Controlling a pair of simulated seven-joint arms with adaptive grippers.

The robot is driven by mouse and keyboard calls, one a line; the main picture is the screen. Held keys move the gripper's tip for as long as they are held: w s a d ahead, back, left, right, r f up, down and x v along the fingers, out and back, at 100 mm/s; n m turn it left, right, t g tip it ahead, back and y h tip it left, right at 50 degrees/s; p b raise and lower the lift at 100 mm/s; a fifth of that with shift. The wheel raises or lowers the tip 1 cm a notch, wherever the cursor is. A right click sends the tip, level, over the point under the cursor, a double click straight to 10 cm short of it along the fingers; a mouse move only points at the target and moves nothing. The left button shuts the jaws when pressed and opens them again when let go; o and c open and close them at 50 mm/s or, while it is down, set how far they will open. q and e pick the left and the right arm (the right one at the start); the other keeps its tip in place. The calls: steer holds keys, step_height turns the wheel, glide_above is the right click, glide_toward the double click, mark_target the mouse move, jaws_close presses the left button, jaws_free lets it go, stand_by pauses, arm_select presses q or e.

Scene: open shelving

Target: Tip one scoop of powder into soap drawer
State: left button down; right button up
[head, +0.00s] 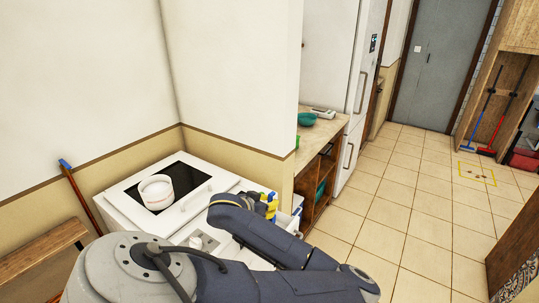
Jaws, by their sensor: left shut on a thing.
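A white washing machine (125,207) stands against the wall at left, with a dark panel on its top. A white round tub (155,192) sits upright on that panel. My left arm reaches across the machine's front, and my left gripper (267,206) is at its right end. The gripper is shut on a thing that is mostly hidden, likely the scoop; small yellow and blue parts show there. A white part at the machine's front (200,240) shows behind my arm; I cannot tell if it is the soap drawer. Powder is not visible. My right gripper is out of view.
A wooden shelf unit (322,160) with a green bowl (307,119) on top stands behind, beside a white fridge (335,55). A wooden bench (42,248) and a red stick with a blue end (78,195) are at left.

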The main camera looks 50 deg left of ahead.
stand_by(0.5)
arm_select(q)
steer(key=shift+r, duration=3.5)
